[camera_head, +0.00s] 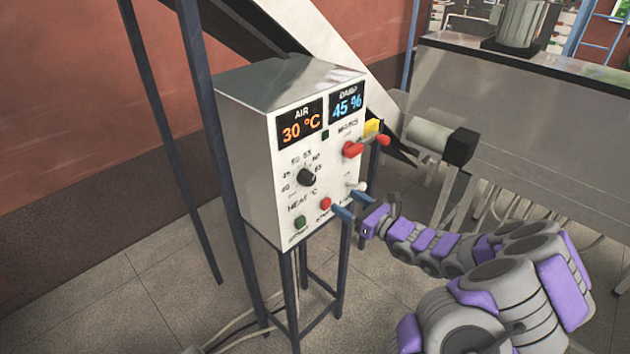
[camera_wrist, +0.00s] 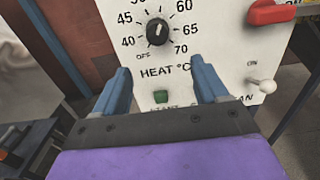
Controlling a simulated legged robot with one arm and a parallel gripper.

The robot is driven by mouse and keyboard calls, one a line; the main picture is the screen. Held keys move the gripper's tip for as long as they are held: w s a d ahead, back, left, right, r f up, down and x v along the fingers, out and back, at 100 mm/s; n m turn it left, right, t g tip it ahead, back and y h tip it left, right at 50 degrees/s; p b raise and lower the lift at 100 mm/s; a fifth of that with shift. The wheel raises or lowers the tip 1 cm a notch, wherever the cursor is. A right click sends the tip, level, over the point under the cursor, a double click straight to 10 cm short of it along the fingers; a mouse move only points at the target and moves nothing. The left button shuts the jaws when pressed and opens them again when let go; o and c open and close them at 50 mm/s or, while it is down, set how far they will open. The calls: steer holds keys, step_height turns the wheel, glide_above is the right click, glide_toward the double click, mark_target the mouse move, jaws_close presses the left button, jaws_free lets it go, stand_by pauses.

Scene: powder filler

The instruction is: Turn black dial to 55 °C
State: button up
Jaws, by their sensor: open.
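The black dial (camera_head: 306,177) sits on the front of a white control box (camera_head: 262,165), above the HEAT °C label. It also shows near the top of the wrist view (camera_wrist: 157,32), ringed by numbers from 40 to 70 and OFF at lower left. A pale mark on the knob seems to point up; the exact setting is hard to read. The AIR display (camera_head: 301,122) reads 30 °C. My gripper (camera_head: 346,202) is open and empty, in front of the panel, right of and below the dial. In the wrist view its blue fingers (camera_wrist: 162,82) stand apart below the dial.
A green button (camera_head: 300,223) and a red button (camera_head: 325,204) are low on the panel. A red handle (camera_head: 352,149) and a white toggle (camera_wrist: 262,86) are at the right. The DAMP display (camera_head: 347,105) reads 45 %. A metal tank stands at right.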

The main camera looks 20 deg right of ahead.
mark_target(312, 182)
steer(key=p+x, duration=0.2)
steer(key=x, duration=1)
steer(key=shift+w+a, duration=0.35)
steer(key=shift+w, duration=0.2)
steer(key=shift+w+a, duration=0.1)
steer(key=shift+a, duration=0.1)
steer(key=shift+c, duration=0.2)
steer(key=shift+d, duration=0.15)
steer(key=c, duration=1)
steer(key=shift+n+b, duration=0.3)
steer(key=shift+b, duration=0.3)
